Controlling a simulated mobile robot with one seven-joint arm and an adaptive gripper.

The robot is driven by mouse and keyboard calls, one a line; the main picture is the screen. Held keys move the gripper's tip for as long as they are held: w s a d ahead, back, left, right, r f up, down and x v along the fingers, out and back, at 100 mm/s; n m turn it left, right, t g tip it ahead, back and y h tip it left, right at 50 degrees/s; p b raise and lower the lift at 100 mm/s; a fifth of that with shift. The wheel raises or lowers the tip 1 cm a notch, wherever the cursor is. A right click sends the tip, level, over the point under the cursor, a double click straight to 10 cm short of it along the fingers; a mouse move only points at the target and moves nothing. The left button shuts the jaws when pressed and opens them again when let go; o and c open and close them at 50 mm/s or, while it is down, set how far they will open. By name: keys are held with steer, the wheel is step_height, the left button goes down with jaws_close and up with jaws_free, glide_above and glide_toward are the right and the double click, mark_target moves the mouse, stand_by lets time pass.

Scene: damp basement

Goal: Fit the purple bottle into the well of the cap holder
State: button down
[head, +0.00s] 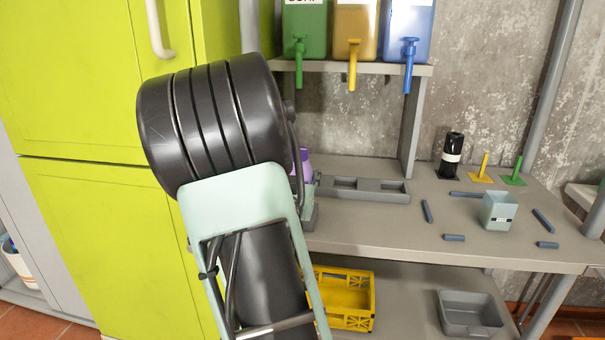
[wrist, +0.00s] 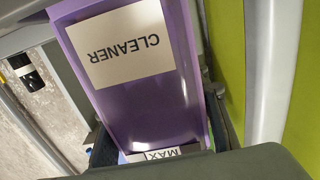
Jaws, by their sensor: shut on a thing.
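The purple bottle (wrist: 145,105) fills the middle of the wrist view, with a white CLEANER label that reads upside down. In the head view only a small part of the purple bottle (head: 304,161) shows beside my arm. My gripper (wrist: 160,142) is shut on the bottle; its fingers are mostly hidden, and my arm covers it in the head view. A low grey holder with rectangular recesses (head: 365,196), apparently the cap holder, lies on the bench just right of the bottle. I cannot tell whether the bottle touches the bench or a well.
Green, yellow and blue dispensers (head: 355,33) stand on the shelf above. A yellow crate (head: 345,300) and grey bin (head: 470,313) sit below. Green cabinet (head: 90,90) stands left.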

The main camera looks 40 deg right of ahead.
steer(key=shift+f, duration=0.15)
steer(key=c, duration=1.1)
jaws_free()
